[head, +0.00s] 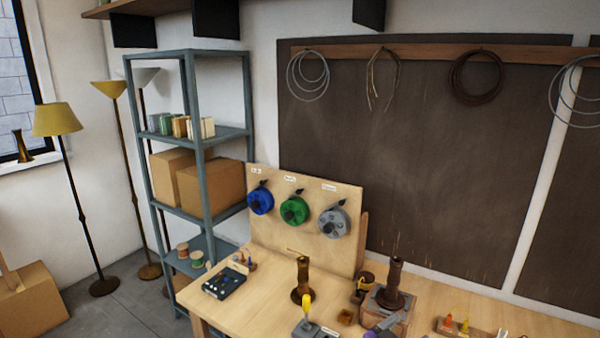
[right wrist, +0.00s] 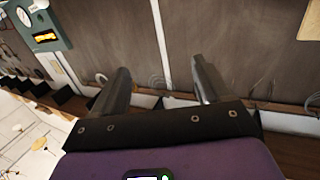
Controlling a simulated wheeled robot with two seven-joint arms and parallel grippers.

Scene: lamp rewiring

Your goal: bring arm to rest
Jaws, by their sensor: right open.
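My right gripper (right wrist: 160,68) shows in the right wrist view with its two dark fingers spread apart and nothing between them. It points at a dark wall panel (right wrist: 230,35) and touches nothing that I can see. My left gripper is in neither view.
Behind stand a spool board (head: 268,231) and a grey shelf (head: 208,131). Floor lamps (head: 57,118) stand left.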

